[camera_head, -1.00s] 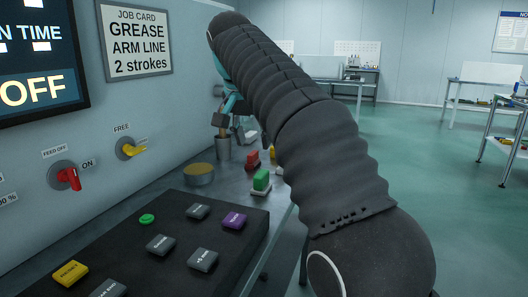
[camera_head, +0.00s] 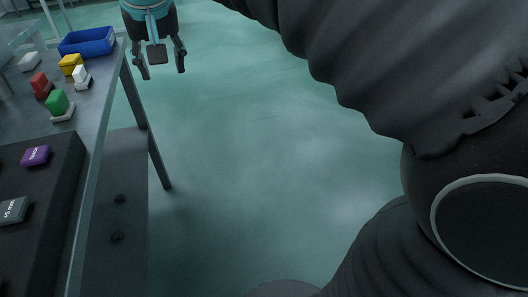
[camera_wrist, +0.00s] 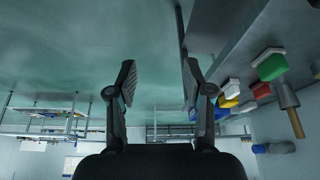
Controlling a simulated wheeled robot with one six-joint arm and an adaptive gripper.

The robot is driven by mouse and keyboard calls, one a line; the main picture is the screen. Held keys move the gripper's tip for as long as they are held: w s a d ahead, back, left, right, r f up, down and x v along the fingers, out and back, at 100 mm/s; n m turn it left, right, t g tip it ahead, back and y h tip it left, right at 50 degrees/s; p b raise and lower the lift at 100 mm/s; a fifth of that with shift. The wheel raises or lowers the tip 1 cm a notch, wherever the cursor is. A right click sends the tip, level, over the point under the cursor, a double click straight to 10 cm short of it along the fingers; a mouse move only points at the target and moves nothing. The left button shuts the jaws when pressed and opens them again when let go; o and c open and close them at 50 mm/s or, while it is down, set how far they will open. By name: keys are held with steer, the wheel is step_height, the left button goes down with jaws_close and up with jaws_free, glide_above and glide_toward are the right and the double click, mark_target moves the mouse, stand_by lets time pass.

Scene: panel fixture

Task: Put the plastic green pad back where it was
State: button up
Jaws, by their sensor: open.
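A green pad (camera_head: 57,101) sits on a pale base on the grey table (camera_head: 101,95), near the table's right edge in the head view. It also shows in the wrist view at the upper right (camera_wrist: 270,66), where the scene appears upside down. My gripper (camera_head: 160,66) is open and empty, over the floor to the right of the table and apart from the pad. Its two fingers stand wide apart in the wrist view (camera_wrist: 158,73), with nothing between them.
Beside the green pad are a red block (camera_head: 40,84), a yellow block (camera_head: 70,64), a white block (camera_head: 80,75) and a blue bin (camera_head: 88,41). A black control box (camera_head: 45,185) fills the table's near end.

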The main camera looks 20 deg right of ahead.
steer(key=s+d+f, duration=0.6)
steer(key=s+f, duration=0.3)
steer(key=f, duration=0.1)
steer(key=s+d+f, duration=0.6)
steer(key=s+f, duration=0.3)
steer(key=shift+d+f+t, duration=0.35)
steer(key=shift+t, duration=0.05)
steer(key=shift+s, duration=0.1)
steer(key=shift+c, duration=0.9)
steer(key=shift+d, duration=0.1)
